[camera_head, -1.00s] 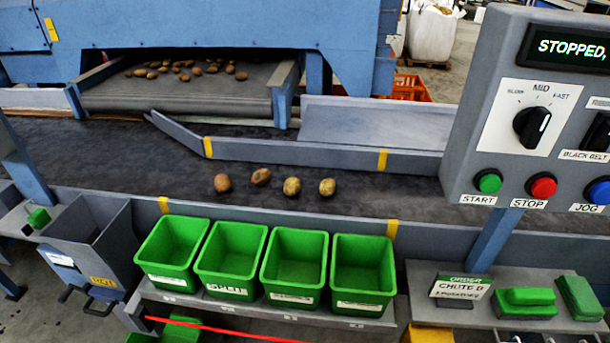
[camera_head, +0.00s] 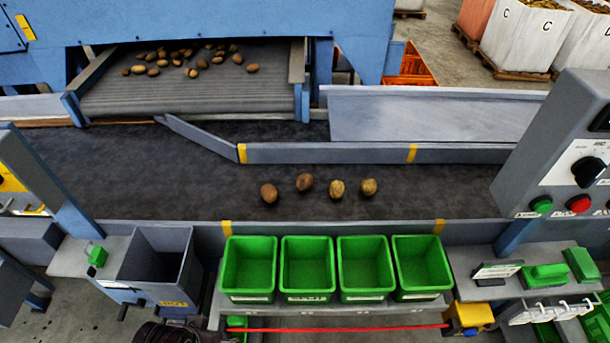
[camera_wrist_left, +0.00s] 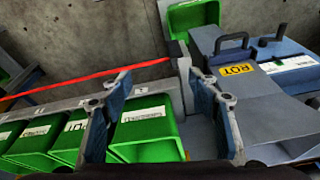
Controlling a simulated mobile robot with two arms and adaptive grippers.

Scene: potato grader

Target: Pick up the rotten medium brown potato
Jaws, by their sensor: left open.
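A short row of potatoes lies on the dark belt (camera_head: 430,190) in the head view. The leftmost potato (camera_head: 269,193) is reddish brown. The second potato (camera_head: 304,182) is brown with darker patches. The third potato (camera_head: 337,188) and the rightmost potato (camera_head: 369,187) are yellower with dark specks. I cannot tell for sure which one is rotten. My left gripper (camera_wrist_left: 163,100) is open and empty in the left wrist view, with green bins and the grey ROT bin beyond its fingers. No potato shows there. My right gripper is not in view.
Several green bins (camera_head: 308,296) stand in front of the belt, with the grey ROT bin (camera_head: 160,290) to their left. A control panel (camera_head: 565,150) rises at the right. A slanted guide rail (camera_head: 375,154) lies behind the row. The belt around the potatoes is clear.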

